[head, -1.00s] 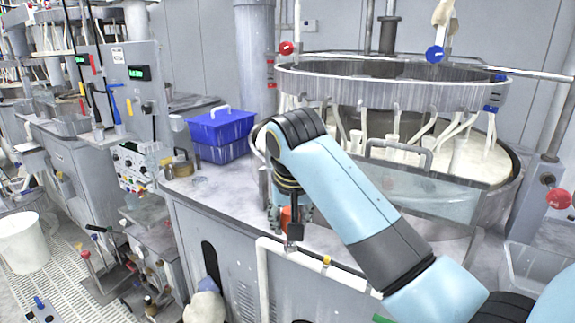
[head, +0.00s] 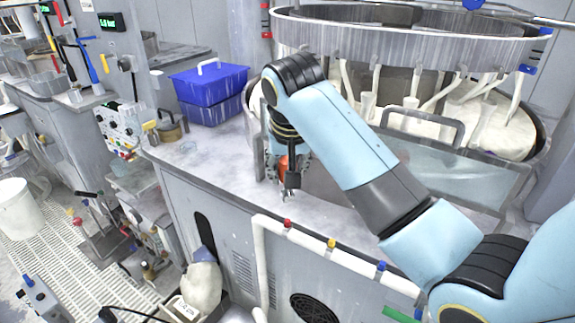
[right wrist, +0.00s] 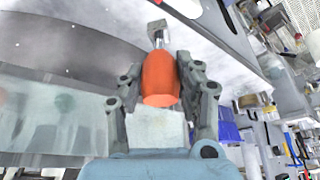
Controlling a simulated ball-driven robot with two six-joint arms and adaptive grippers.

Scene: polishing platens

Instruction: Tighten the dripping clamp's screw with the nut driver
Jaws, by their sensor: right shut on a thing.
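My right gripper (head: 284,170) is shut on the nut driver, whose orange handle (right wrist: 160,78) sits between the two fingers in the right wrist view. Its metal shaft (right wrist: 157,36) points away from the gripper. In the head view only a little of the orange handle (head: 283,162) shows, with the metal end pointing down above the bench top's front part. I cannot make out which clamp drips, nor its screw. My left gripper is not in view.
A white pipe (head: 261,262) with small red, yellow and blue knobs runs along the cabinet front below the gripper. The round polishing platen (head: 400,45) stands behind my right arm. A blue box (head: 209,83) stands on the bench (head: 195,155) at left.

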